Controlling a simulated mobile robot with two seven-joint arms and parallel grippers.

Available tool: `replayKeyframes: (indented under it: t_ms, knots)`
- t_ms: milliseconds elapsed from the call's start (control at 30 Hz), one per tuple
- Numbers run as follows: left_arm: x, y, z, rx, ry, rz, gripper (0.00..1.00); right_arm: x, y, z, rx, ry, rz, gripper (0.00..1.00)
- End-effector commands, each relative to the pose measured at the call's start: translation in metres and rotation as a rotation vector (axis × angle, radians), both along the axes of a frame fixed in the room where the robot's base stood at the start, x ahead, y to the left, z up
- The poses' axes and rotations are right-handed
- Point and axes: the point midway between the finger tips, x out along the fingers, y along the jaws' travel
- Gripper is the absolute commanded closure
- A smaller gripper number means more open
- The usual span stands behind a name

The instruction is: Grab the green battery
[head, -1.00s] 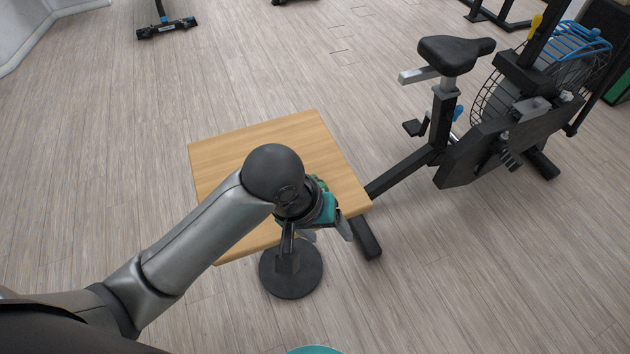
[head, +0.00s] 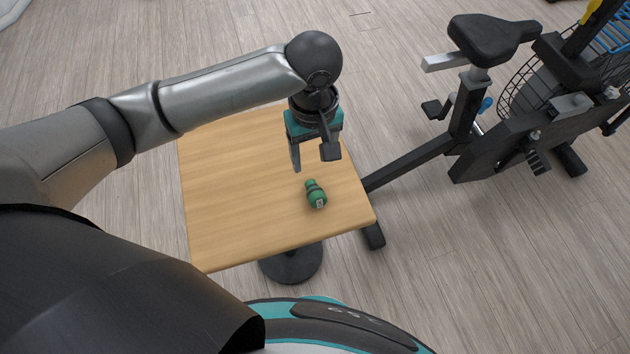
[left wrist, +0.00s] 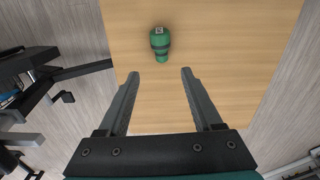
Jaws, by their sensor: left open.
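The green battery (head: 316,195), with dark bands and a small white label, lies on the wooden table (head: 230,200) near its right edge. My left gripper (head: 313,165) is above the table, just beyond the battery in the head view, open and empty. In the left wrist view the battery (left wrist: 160,42) shows past the fingertips, roughly centred between the two fingers (left wrist: 160,72). The fingers do not appear to touch it. My right gripper is not in view.
The tabletop is otherwise bare. A black exercise bike (head: 470,110) stands right of the table, its frame reaching close to the table's right edge. The table's round black base (head: 290,266) shows below. Wooden floor surrounds it.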

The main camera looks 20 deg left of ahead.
Motion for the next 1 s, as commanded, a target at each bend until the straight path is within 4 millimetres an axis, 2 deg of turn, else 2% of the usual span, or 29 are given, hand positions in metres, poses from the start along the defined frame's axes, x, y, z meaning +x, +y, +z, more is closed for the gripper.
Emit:
replayKeyframes:
  t_ms: [33,133,233,500,800,1000]
  knots:
    - [-0.001,0.001,-0.017,0.003,0.003,0.002,0.33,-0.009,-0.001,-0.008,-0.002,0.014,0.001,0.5]
    - [0.0,0.001,-0.038,0.002,0.002,0.001,0.33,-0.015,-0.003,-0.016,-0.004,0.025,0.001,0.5]
    - [0.0,0.001,-0.053,0.002,0.001,0.0,0.33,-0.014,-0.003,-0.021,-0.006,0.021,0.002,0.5]
    - [0.001,0.001,-0.072,0.0,-0.001,-0.001,0.33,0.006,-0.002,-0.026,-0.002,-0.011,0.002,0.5]
    - [0.002,0.005,-0.113,0.001,-0.001,-0.002,0.33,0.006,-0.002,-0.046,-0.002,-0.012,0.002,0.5]
    - [0.002,0.004,-0.118,0.0,-0.003,-0.002,0.33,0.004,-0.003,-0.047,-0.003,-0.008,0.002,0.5]
